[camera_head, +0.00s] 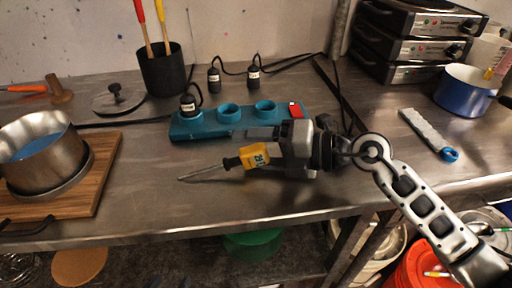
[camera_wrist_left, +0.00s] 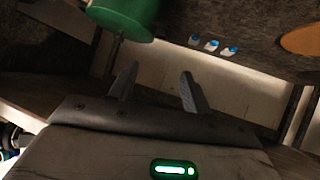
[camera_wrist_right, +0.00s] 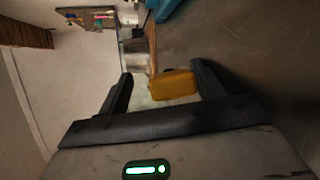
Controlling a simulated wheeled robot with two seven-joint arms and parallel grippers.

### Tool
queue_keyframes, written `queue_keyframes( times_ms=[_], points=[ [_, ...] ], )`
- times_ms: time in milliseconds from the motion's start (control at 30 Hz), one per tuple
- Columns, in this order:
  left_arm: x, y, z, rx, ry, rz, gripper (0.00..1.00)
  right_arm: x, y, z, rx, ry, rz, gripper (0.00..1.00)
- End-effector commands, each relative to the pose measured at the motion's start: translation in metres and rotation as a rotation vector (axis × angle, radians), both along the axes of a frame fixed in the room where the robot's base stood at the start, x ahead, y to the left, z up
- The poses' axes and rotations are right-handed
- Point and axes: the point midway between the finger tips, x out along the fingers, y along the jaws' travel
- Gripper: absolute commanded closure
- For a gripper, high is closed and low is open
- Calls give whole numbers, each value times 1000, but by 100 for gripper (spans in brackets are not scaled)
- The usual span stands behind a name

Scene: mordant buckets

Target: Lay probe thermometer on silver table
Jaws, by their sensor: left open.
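The probe thermometer has a yellow body (camera_head: 254,156), a dark collar and a thin metal probe pointing left. It appears to lie on the silver table (camera_head: 150,205) near the front edge. My right gripper (camera_head: 258,150) reaches in from the right, its fingers on either side of the yellow body. In the right wrist view the yellow body (camera_wrist_right: 172,87) sits between the fingers, close to one, with a visible gap to the other. My left gripper (camera_wrist_left: 158,78) is open and empty in its wrist view, outside the head view.
A teal block with round holders (camera_head: 215,125) stands just behind the thermometer. A pot (camera_head: 40,158) on a wooden board is at left. A black holder (camera_head: 162,72), stacked burners (camera_head: 410,45) and a blue pot (camera_head: 465,90) stand further back. A green bucket (camera_wrist_left: 122,15) is near my left gripper.

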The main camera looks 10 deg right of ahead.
Motion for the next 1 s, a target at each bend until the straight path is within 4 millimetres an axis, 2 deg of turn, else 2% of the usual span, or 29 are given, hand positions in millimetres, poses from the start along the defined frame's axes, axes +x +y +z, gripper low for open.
queue_keyframes(
  times_ms=[267, 433, 567, 800, 1000],
  points=[
    [0, 0, -1, 1, 1, 1, 51, 0, 0, 0, -1, 1, 1, 33],
    [0, 0, -3, -1, 1, 0, 51, -4, -10, 1, -3, 1, -1, 33],
    [0, 0, -6, -4, 1, 1, 51, -13, -31, 4, -5, 2, -1, 33],
    [1, -2, -11, -21, -4, 3, 51, -37, -84, 15, -7, 5, -4, 33],
    [4, -3, -8, -28, -25, 4, 51, -53, -121, 26, -4, 3, 0, 33]
  ],
)
